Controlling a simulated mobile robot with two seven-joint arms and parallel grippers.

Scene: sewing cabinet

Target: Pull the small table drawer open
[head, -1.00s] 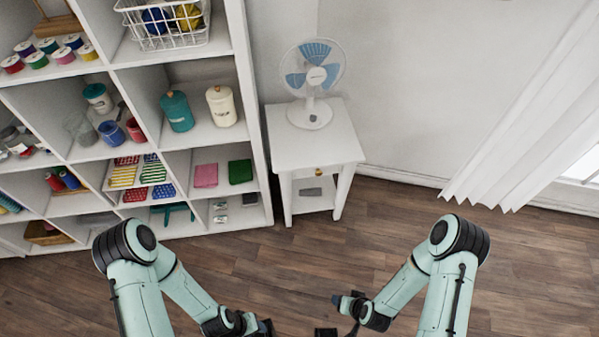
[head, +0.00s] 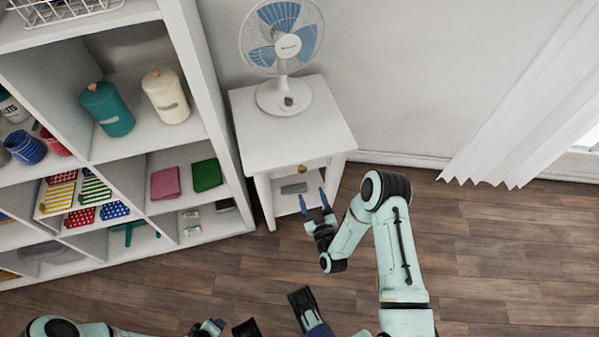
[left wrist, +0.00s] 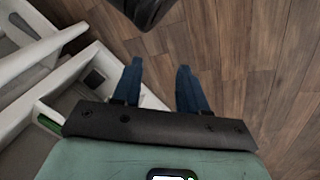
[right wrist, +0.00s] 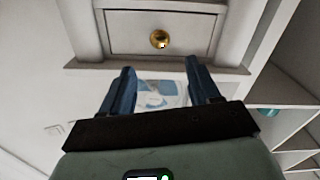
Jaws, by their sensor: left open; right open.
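The small white table (head: 290,135) stands against the wall, right of the shelf. Its drawer front (head: 290,174) carries a small round brass knob (head: 303,169). The drawer looks closed. In the right wrist view the drawer front (right wrist: 122,37) fills the top, with the golden knob (right wrist: 159,39) beyond and between the fingertips. My right gripper (head: 314,201) is open and empty in front of the table, just below the drawer, apart from the knob. It also shows in the right wrist view (right wrist: 158,78). My left gripper (left wrist: 160,70) is open and empty above the floor.
A white fan (head: 284,95) stands on the table top. The white shelf (head: 215,120) with jars and folded cloths stands close on the table's left. The wooden floor (head: 480,240) to the right is clear. A white curtain (head: 510,130) hangs at the right.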

